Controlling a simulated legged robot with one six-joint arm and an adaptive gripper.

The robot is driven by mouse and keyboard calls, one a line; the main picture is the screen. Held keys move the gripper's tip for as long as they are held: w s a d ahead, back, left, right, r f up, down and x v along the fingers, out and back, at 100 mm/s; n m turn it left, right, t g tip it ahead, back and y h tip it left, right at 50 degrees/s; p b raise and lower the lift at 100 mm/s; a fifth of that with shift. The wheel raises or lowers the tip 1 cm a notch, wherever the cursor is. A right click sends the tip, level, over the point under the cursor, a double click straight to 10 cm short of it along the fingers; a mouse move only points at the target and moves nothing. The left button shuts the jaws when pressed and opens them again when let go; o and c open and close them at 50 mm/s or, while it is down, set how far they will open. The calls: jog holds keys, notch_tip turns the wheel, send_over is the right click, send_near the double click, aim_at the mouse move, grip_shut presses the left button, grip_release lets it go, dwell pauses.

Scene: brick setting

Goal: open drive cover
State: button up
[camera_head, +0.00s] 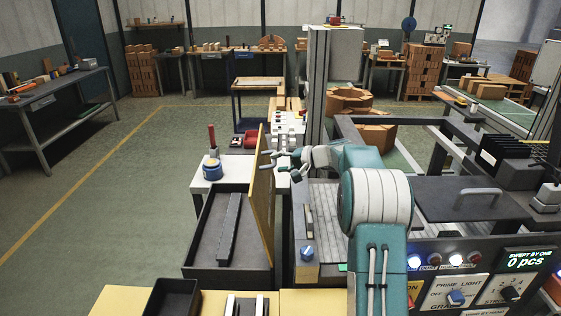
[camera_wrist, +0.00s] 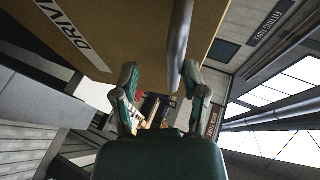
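The drive cover (camera_head: 263,195) is a tan-yellow panel standing nearly upright along the right side of a dark open box (camera_head: 205,235). A long dark bar (camera_head: 229,229) lies inside the box. In the wrist view, the cover (camera_wrist: 115,25) fills the upper part, with a white label partly reading "DRIV" (camera_wrist: 72,32) and a grey bar handle (camera_wrist: 179,40). My gripper (camera_head: 268,160) is at the cover's upper edge, on its right side. In the wrist view, its two fingers (camera_wrist: 160,78) are apart, and the handle's end is near the right finger. Contact cannot be told.
A control panel with lit buttons and a "0 pcs" display (camera_head: 529,260) is at lower right. A dark plate with a grey handle (camera_head: 478,192) lies above it. A white stand with a blue-based red-handled tool (camera_head: 212,167) is behind the box. Open floor lies left.

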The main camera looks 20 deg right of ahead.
jog(key=shift+r, duration=0.2)
jog(key=v, duration=1.2)
jog(key=shift+f, duration=0.15)
